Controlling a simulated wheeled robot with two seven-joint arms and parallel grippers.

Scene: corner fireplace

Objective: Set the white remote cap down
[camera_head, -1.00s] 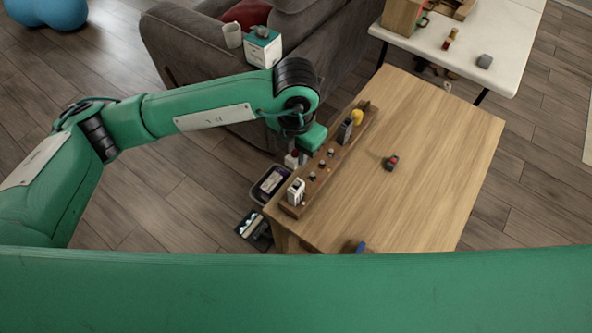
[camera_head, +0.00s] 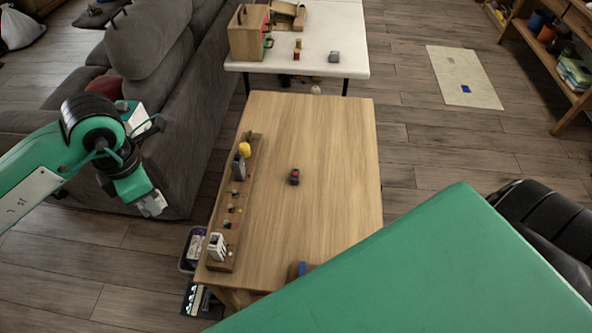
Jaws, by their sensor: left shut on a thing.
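My left gripper (camera_head: 151,205) hangs in front of the grey sofa, to the left of the wooden table (camera_head: 320,190) and apart from it. It is shut on a small pale thing at its tips, which I take for the white remote cap; the fingers hide most of it. A long wooden rack (camera_head: 228,213) with several small holes lies along the table's left side. A white block-like piece (camera_head: 216,246) stands at its near end, a dark grey piece (camera_head: 238,168) and a yellow piece (camera_head: 244,150) toward its far end. My right gripper is not in view.
A small dark and red object (camera_head: 294,177) sits mid-table; a blue piece (camera_head: 301,269) is at the near edge. A bin (camera_head: 190,262) stands on the floor left of the table. A white table (camera_head: 345,40) is behind. The table's right half is clear.

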